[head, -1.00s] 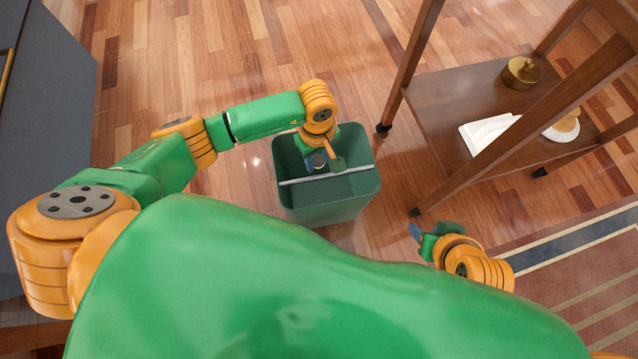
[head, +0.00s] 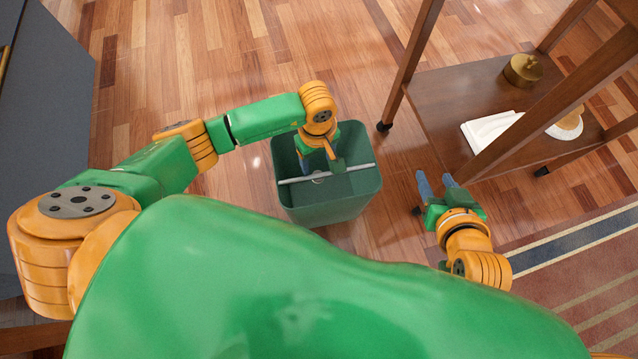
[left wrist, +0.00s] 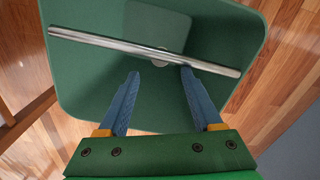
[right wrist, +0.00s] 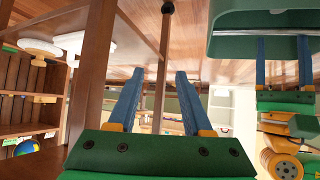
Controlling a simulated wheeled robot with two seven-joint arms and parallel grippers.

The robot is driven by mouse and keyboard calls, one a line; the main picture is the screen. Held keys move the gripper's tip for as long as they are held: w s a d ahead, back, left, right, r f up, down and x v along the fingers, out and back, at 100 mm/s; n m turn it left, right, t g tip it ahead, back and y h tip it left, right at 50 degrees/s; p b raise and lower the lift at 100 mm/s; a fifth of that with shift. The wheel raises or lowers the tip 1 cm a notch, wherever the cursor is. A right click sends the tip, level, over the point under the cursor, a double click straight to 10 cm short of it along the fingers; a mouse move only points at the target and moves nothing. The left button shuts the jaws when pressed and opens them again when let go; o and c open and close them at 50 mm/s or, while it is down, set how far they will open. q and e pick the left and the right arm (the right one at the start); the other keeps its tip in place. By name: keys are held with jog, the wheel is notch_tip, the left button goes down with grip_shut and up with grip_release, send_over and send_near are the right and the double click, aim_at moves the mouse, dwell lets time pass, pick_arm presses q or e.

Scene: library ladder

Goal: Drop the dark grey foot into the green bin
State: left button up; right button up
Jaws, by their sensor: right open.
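The green bin (head: 335,205) stands on the wood floor with a metal bar across its mouth. My left gripper (head: 318,166) points down at the bin's mouth, open. In the left wrist view, my left gripper (left wrist: 159,72) has its blue fingers apart and nothing between them. A small pale-topped round piece (left wrist: 162,56) lies inside the bin, partly behind the bar. It looks like the foot, but its dark grey side is hardly visible. In the head view this piece (head: 317,178) is partly hidden. My right gripper (head: 435,177) is open and empty, right of the bin.
A wooden shelf unit (head: 440,120) stands right of the bin, close to my right gripper. It holds a brass pot (head: 522,70), a white block (head: 490,130) and a white round item (head: 568,125). A striped rug (head: 580,260) lies at lower right. Floor beyond the bin is clear.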

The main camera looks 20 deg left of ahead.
jog(key=shift+f, duration=0.1)
pick_arm(q)
notch_tip(320, 180, up, 7)
jog(key=p, duration=0.3)
pick_arm(e)
jog(key=s+d+f+g+h, duration=0.1)
jog(key=s+d+f+g, duration=0.1)
jog(key=s+f+g, duration=0.5)
jog(key=s+f, duration=0.2)
jog(key=s, duration=0.1)
jog(key=shift+s+d, duration=0.15)
jog(key=shift+d, duration=0.25)
jog(key=shift+r, duration=0.1)
